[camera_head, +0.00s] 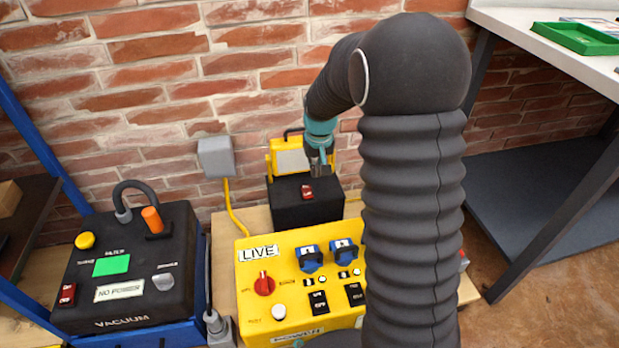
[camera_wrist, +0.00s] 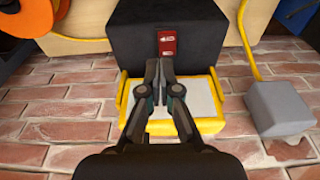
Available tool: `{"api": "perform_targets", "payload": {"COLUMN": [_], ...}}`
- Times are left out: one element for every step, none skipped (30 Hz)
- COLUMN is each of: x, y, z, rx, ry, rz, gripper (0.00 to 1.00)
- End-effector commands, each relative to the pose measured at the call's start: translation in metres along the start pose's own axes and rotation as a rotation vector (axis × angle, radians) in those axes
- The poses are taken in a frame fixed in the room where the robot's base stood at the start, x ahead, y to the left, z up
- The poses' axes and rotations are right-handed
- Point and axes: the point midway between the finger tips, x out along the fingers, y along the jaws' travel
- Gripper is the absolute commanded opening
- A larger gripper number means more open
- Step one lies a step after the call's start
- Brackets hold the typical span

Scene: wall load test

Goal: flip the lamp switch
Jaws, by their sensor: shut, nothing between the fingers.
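The lamp is a yellow-framed work light (camera_head: 291,160) with a pale panel, behind a black box by the brick wall. The lamp switch is a small red rocker (camera_head: 307,192) on the black box (camera_head: 290,212). In the wrist view the red switch (camera_wrist: 167,43) is on the black box (camera_wrist: 200,28), just beyond my fingertips, with the yellow lamp frame (camera_wrist: 208,124) below them. My gripper (camera_wrist: 160,66) is shut and empty, its tips close to the switch. In the head view my gripper (camera_head: 318,168) hangs just above the box. I cannot tell whether the tips touch it.
A yellow power box (camera_head: 262,325) marked LIVE stands in front of the lamp. A black vacuum panel (camera_head: 130,270) marked NO POWER is at left. A grey wall box (camera_head: 216,157) with a yellow cable is left of the lamp. A white table (camera_head: 545,50) is at right.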

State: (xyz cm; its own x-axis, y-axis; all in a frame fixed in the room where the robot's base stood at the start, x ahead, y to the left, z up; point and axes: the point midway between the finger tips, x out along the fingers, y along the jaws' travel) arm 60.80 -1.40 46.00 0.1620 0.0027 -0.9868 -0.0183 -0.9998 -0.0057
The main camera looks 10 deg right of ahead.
Motion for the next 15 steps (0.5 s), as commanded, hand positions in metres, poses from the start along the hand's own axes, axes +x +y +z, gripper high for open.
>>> {"api": "perform_targets", "payload": {"x": [-0.001,-0.004,-0.011,-0.013,-0.015,-0.017,-0.016,-0.016,-0.016,-0.017,-0.017,-0.017,-0.017,-0.017,-0.017], "y": [0.000,0.000,0.000,0.000,0.000,-0.001,-0.002,-0.002,-0.003,-0.004,-0.005,-0.005,-0.006,-0.006,-0.006], "z": [-0.017,-0.025,-0.034,-0.039,-0.043,-0.047,-0.047,-0.048,-0.048,-0.048,-0.048,-0.048,-0.048,-0.048,-0.048], "rx": [-0.002,-0.003,-0.005,-0.007,-0.008,-0.011,-0.014,-0.016,-0.019,-0.021,-0.022,-0.023,-0.024,-0.024,-0.024], "ry": [0.030,0.051,0.078,0.093,0.104,0.118,0.122,0.125,0.127,0.128,0.128,0.128,0.128,0.127,0.127], "rz": [0.000,0.000,0.001,0.001,0.001,0.001,0.001,0.001,0.001,0.001,0.001,0.001,0.001,0.001,0.001], "gripper": [0.00,0.00,0.00,0.00,0.00,0.00,0.00,0.00,0.00,0.00,0.00,0.00,0.00,0.00,0.00]}}
